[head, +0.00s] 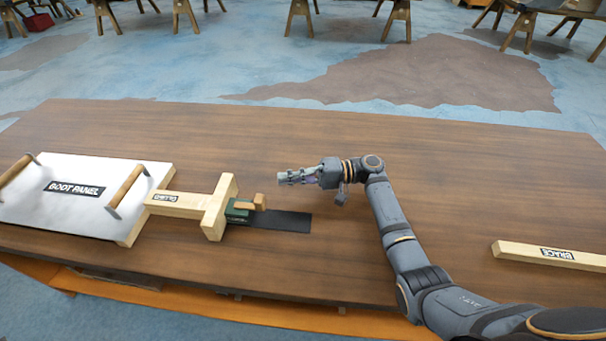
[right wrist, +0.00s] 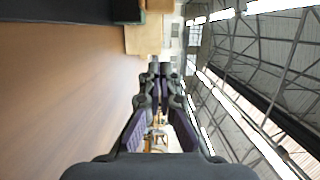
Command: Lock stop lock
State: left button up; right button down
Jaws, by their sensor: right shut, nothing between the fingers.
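The stop lock is a green block with a wooden lever (head: 250,203) on top, on a dark strip (head: 280,221) on the table. It sits against the right side of a wooden T-shaped guide piece (head: 219,208). My right gripper (head: 281,178) is shut and empty, pointing left, a little above and to the right of the lever in the head view, apart from it. In the right wrist view the shut fingers (right wrist: 160,70) point toward wooden and green parts (right wrist: 146,38) at the top. My left gripper is not in view.
A white body panel (head: 80,180) with two wooden handles lies at the left, against the guide's stem. A wooden brace (head: 550,255) lies at the right. The back of the table (head: 300,125) is clear. Sawhorses (head: 300,15) stand on the floor behind.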

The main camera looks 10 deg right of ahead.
jog(key=a, duration=0.3)
jog(key=shift+a+r+p, duration=0.2)
jog(key=shift+a+p, duration=0.1)
jog(key=shift+p, duration=0.1)
jog(key=shift+s+a+p, duration=0.15)
jog(key=shift+s+p, duration=0.2)
jog(key=shift+s, duration=0.3)
jog(key=shift+s+a+p, duration=0.15)
jog(key=shift+s+p, duration=0.15)
jog(key=shift+s, duration=0.3)
jog(key=shift+s+a+f, duration=0.15)
jog(key=shift+s, duration=0.45)
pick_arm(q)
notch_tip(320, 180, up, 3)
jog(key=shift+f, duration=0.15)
